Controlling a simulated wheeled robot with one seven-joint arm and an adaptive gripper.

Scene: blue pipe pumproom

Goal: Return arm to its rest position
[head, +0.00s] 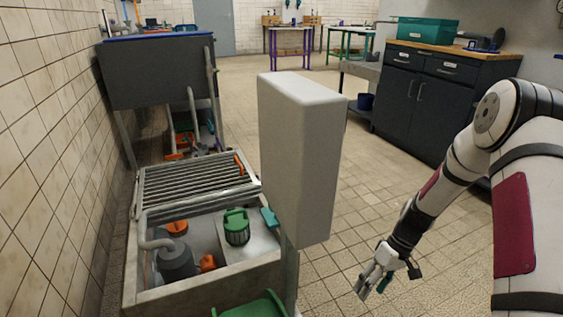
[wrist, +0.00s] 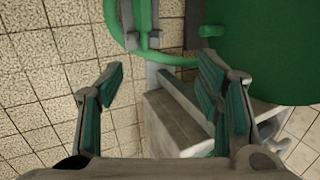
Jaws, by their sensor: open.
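My gripper (head: 376,277) hangs at the end of my arm at the lower right of the head view, above the bare tiled floor. It is to the right of the tall pale box-shaped post (head: 300,150) and apart from it. In the wrist view my gripper (wrist: 160,95) shows two teal-padded fingers spread wide, with nothing between them. A green rounded thing (wrist: 265,45) and a green ring-like part lie beyond the fingers there.
A sunken pit (head: 130,285) with a grate (head: 195,180) holds a grey pump (head: 177,262) and a green-capped part (head: 237,228). A dark cabinet (head: 430,110) stands behind my arm. A dark raised tank (head: 155,75) is at the left. Floor in the middle is clear.

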